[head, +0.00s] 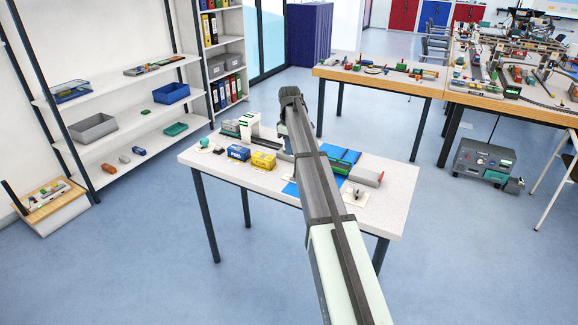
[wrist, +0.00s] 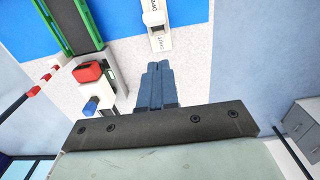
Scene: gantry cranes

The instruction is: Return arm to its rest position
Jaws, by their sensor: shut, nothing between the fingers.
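My gripper (wrist: 158,68) shows in the wrist view with its two dark blue-grey fingers together and nothing between them. The fingertips point at the white table top, beside a blue mat (wrist: 120,12). A white part with black lettering (wrist: 155,30) lies just past the fingertips in the picture; I cannot tell the height gap. In the head view my arm stretches from the bottom edge up across the white worktable (head: 392,190). My gripper's fingers are hidden behind the arm there.
On the worktable are a yellow box (head: 263,161), a blue box (head: 238,153), a white gantry (head: 250,125) and a grey part with a red end (head: 366,176). In the wrist view a red block (wrist: 88,71) and blue knob (wrist: 91,106) lie left of the fingers. Shelves (head: 120,75) stand left.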

